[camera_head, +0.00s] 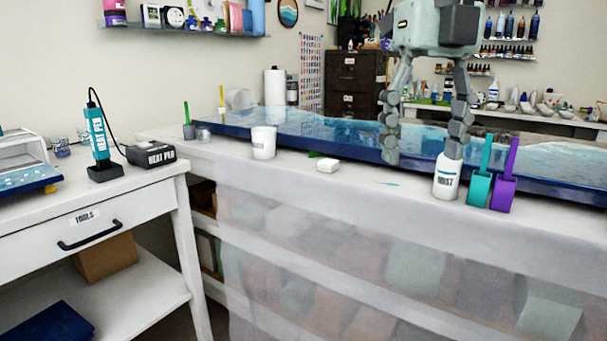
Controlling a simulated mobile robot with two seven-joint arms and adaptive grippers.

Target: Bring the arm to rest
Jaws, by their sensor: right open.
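My right gripper (423,154) hangs down from the top of the head view, over the front edge of the workbench. Its two fingers are spread wide with nothing between them. The right finger's tip is just above or behind a white labelled bottle (446,180); I cannot tell whether they touch. The left fingertip is in front of the blue resin panel (340,132). My left gripper does not show.
A teal cup (479,188) and a purple cup (503,193) with upright sticks stand right of the bottle. A heat tool (100,142) stands on the side table (60,215).

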